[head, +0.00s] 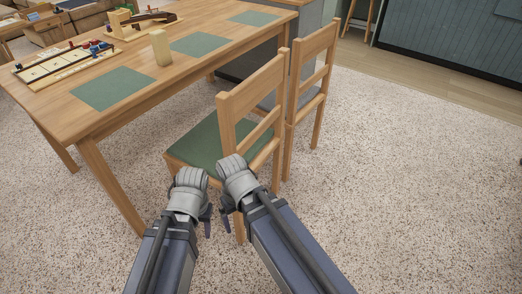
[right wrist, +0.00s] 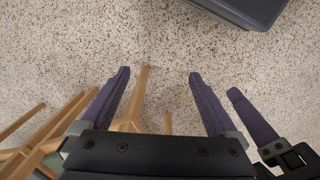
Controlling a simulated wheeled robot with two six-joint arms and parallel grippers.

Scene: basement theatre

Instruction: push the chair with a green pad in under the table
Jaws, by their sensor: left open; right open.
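The chair with a green pad (head: 205,142) stands upright at the near long side of the wooden table (head: 95,128), at an angle to it. Its backrest (head: 252,97) is on the right, and the seat is mostly outside the tabletop's edge. My left gripper (head: 206,216) and right gripper (head: 227,209) are side by side at the chair's near side, just below the seat edge in the picture. Contact cannot be made out. In the right wrist view, my right gripper (right wrist: 158,73) is open, with a wooden chair leg (right wrist: 137,97) showing between its fingers. A left gripper finger (right wrist: 250,115) shows beside it.
A second wooden chair with a grey pad (head: 310,80) stands close behind the first. The table holds green mats (head: 113,88), a board game (head: 62,62) and a wooden block (head: 160,47). Open carpet (head: 410,180) lies to the right.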

